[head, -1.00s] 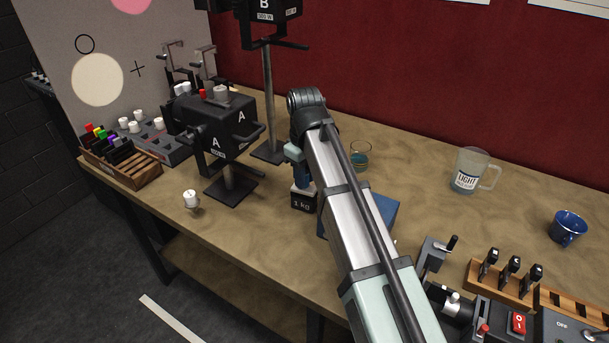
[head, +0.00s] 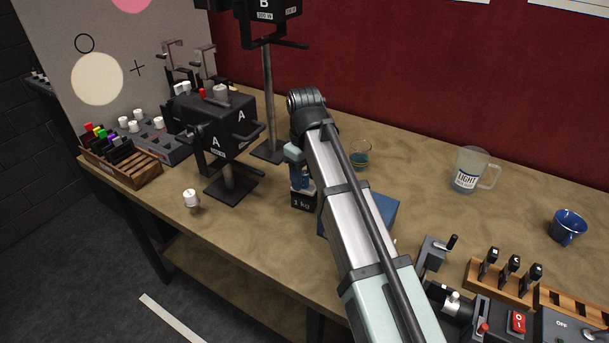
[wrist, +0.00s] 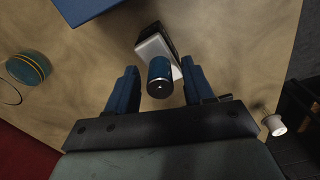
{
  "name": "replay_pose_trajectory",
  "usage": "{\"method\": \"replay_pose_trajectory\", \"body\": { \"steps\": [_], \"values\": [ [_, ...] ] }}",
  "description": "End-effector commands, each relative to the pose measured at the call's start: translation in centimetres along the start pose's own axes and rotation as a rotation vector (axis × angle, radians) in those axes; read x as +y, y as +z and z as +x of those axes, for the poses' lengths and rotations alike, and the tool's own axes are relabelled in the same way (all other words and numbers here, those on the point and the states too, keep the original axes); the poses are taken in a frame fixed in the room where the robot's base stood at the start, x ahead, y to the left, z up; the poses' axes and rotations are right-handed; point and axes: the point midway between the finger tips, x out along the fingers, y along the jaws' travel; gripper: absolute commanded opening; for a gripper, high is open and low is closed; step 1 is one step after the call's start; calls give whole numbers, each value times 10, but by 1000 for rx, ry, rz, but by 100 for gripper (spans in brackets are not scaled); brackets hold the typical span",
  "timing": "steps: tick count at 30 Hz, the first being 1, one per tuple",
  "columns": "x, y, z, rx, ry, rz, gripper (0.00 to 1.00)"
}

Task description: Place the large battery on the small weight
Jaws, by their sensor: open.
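The large battery (wrist: 159,78), a blue cylinder with a dark, silver-tipped end, stands on the weight in the wrist view. The weight (wrist: 153,45) is a black block with a pale top; its "1 kg" face shows in the head view (head: 303,203). My gripper (wrist: 158,67) is open, with one blue finger on each side of the battery and a gap visible on both sides. In the head view my wrist and arm hide most of the gripper and battery.
A blue box (head: 372,213) lies right of the weight, partly behind my arm. The black stand A (head: 228,180) and a small white-topped item (head: 191,198) are to the left. The table's front edge is near.

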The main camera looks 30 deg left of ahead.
Motion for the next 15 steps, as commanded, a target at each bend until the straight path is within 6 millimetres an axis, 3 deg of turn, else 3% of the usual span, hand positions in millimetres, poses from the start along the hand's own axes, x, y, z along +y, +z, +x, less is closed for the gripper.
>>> {"method": "replay_pose_trajectory", "body": {
  "steps": [8,15],
  "values": [
    [1,-1,-23,1,1,0,52],
    [1,-1,-58,2,1,0,52]
  ]
}}
